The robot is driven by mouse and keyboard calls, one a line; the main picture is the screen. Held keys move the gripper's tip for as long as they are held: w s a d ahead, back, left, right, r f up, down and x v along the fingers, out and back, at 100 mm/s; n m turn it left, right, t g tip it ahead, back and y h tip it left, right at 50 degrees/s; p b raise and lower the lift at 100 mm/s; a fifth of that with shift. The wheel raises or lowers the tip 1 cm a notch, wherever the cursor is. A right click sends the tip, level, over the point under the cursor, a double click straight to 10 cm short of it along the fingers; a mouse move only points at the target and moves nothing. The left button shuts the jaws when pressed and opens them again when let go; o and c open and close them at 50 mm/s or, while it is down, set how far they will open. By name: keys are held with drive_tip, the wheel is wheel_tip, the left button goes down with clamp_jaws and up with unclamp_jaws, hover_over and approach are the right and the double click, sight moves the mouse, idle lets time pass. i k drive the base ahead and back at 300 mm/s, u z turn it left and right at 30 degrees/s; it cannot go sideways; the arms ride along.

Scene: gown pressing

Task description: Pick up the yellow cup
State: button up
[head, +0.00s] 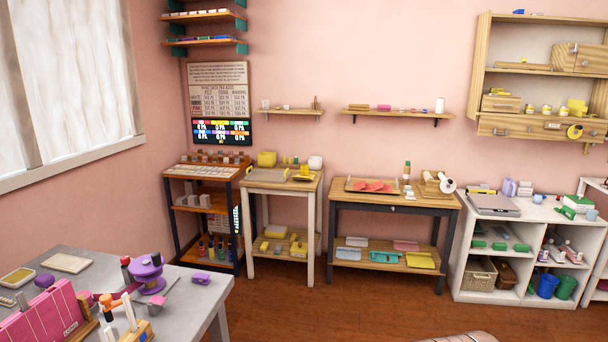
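A yellow cup-like item (577,106) stands in the wooden wall cabinet (540,84) at the upper right. It is small here, and I cannot tell for sure that it is the cup. A larger yellow container (266,158) stands on the small light wooden table (250,180) against the back wall. Its exact shape is too small to tell.
A grey table (205,290) with a purple reel (147,272) and a pink box (48,318) fills the lower left. A dark-framed table (345,203) and a white shelf unit (505,235) line the back wall. The brown floor (340,310) between is clear.

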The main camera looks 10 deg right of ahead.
sight(304, 168)
drive_tip(key=k, duration=1)
drive_tip(key=z, duration=0.05)
drive_tip(key=i, duration=3.1)
